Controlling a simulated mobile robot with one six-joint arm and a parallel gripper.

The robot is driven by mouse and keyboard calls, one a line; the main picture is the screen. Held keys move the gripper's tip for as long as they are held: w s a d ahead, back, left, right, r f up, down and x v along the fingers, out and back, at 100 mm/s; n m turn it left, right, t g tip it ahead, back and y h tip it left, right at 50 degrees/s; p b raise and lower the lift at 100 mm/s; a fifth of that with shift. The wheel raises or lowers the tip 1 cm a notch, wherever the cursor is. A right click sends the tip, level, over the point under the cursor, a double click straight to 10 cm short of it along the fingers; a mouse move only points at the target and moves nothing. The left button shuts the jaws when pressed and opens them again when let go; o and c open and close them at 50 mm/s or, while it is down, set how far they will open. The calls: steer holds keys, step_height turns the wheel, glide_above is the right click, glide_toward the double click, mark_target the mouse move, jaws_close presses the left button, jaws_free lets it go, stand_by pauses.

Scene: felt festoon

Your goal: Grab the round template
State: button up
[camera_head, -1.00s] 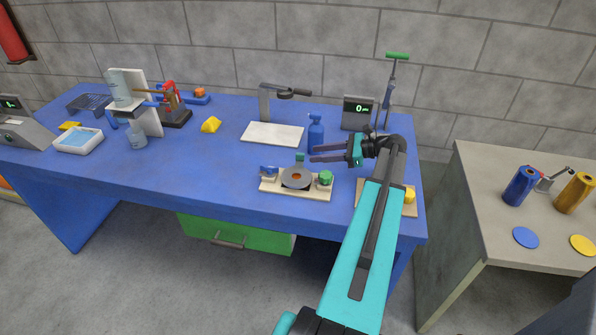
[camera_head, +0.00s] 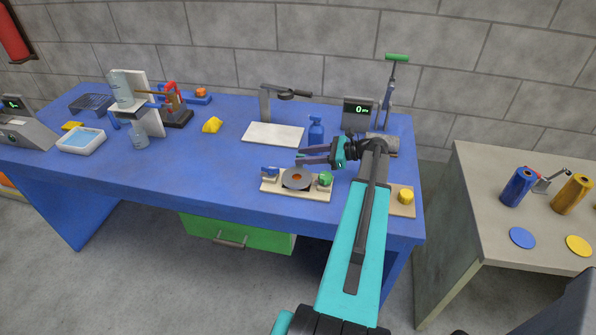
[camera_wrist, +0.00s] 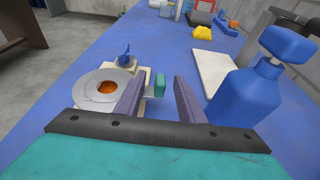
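A round grey disc (camera_head: 289,182) with an orange centre sits on a pale wooden fixture board (camera_head: 270,190) near the front of the blue bench. It is the round flat piece closest to my arm; I cannot tell for sure that it is the template. The disc also shows at the left in the wrist view (camera_wrist: 84,96). My gripper (camera_head: 299,156) is open and empty, above the bench behind the fixture. A green block (camera_wrist: 160,85) shows between the fingers.
A white board (camera_head: 272,135) lies behind the fixture. Blue (camera_head: 522,238) and yellow (camera_head: 578,246) discs lie on the right-hand table. The bench left of the fixture is clear.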

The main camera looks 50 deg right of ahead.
steer(key=shift+x, duration=0.85)
steer(key=shift+d, duration=0.1)
jaws_close()
